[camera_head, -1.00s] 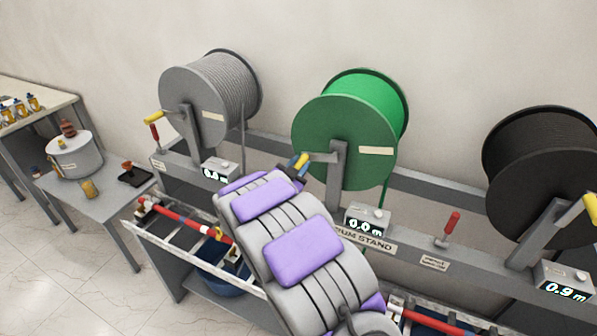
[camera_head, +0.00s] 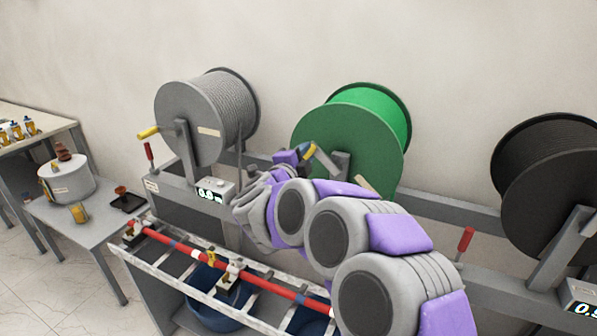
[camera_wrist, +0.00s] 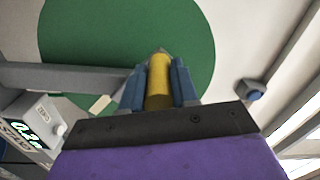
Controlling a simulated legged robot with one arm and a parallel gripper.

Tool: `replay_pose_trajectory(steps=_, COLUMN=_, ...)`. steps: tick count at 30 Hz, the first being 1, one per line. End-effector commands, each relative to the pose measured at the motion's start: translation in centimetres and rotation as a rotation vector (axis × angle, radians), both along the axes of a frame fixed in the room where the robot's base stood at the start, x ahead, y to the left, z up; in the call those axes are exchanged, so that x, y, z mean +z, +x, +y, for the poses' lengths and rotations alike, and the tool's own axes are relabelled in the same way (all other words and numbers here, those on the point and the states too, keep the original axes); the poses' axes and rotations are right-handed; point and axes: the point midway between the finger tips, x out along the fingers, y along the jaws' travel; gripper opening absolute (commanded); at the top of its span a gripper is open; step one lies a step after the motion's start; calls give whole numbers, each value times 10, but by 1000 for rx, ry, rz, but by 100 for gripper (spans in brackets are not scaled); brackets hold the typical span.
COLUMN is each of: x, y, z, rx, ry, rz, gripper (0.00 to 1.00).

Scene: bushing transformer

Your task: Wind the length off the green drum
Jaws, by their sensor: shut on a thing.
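The green drum (camera_head: 345,135) hangs on the stand in the middle of the head view. It also fills the top of the wrist view (camera_wrist: 90,35). My gripper (camera_head: 309,152) is at the drum's left front. In the wrist view its blue fingers (camera_wrist: 159,75) are shut on the yellow handle, one on each side. The drum's counter (camera_wrist: 30,128) seems to read 0.2 in the wrist view. My arm hides that counter and part of the stand in the head view.
A grey drum (camera_head: 200,120) with its own yellow crank stands to the left, a black drum (camera_head: 540,160) to the right. A red lever (camera_head: 465,241) stands beside my arm. A rack with a red bar (camera_head: 180,247) runs below, over blue tubs.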

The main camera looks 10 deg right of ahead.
Motion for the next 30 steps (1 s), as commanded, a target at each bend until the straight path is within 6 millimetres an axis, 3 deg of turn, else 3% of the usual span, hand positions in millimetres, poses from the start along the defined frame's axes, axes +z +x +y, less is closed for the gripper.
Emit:
replay_pose_trajectory(steps=18, x=26, y=-24, z=-36, rx=-5, ry=432, rz=-315, gripper=0)
replay_pose_trajectory(steps=30, x=29, y=-31, z=-46, rx=-6, ry=454, rz=-329, gripper=0)
